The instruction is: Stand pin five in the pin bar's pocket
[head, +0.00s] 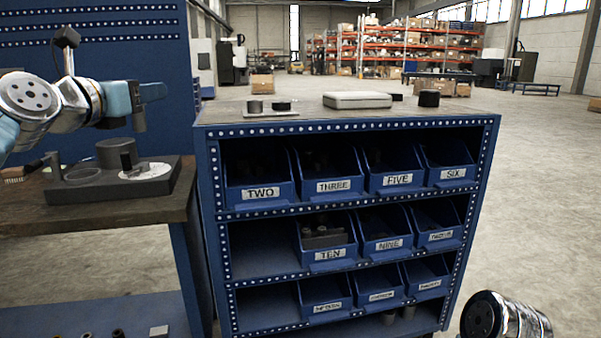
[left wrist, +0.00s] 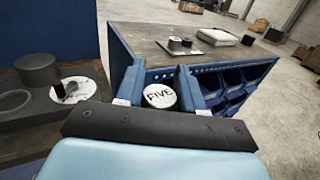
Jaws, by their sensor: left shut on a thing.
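My left gripper (head: 140,94) is shut on pin five (left wrist: 159,96), whose white top reads FIVE between the fingers in the left wrist view. The pin's dark body (head: 139,119) hangs upright below the fingers, in the air above the left bench. A dark block (head: 150,188) lies on that bench, bearing a wide dark cylinder (head: 117,153), a white disc (head: 152,170) and a ring-shaped recess. I cannot tell for sure which piece is the pin bar; a grey block with raised parts (head: 322,238) lies in bin TEN. My right gripper is out of view.
A blue rack (head: 345,201) with labelled bins stands right of the bench. Its top carries a grey case (head: 357,100), a small plate with dark cylinders (head: 268,112) and a black cylinder (head: 429,98). A blue perforated panel (head: 100,50) rises behind the bench.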

